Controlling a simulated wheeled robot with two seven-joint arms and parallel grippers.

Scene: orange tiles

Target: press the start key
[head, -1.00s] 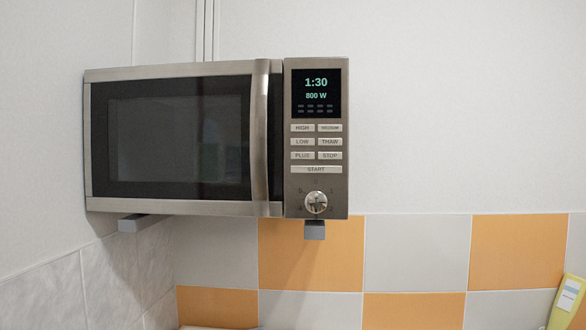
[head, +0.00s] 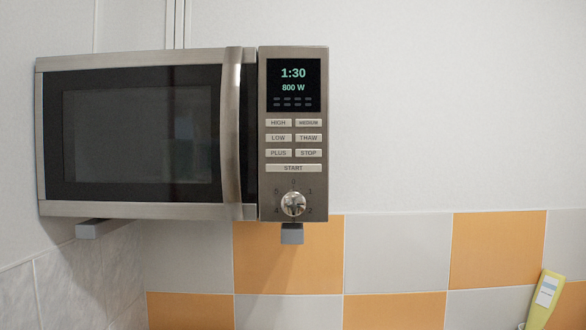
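The START key (head: 293,168) is a wide, pale bar on the control panel of the microwave (head: 238,208), just above the round knob (head: 293,204). Smaller keys marked HIGH, MEDIUM, LOW, THAW, PLUS and STOP sit above it. The display (head: 293,85) at the top of the panel reads 1:30 and 800 W in green. The microwave door (head: 140,130) looks shut, with its upright handle (head: 231,130) left of the panel. Neither of my grippers shows in the head view, and nothing covers the key.
The microwave rests on grey wall brackets (head: 292,234) against a white wall. Orange and white tiles (head: 400,260) run below it. A yellow bottle (head: 545,298) stands at the lower right. The space in front of the panel looks free.

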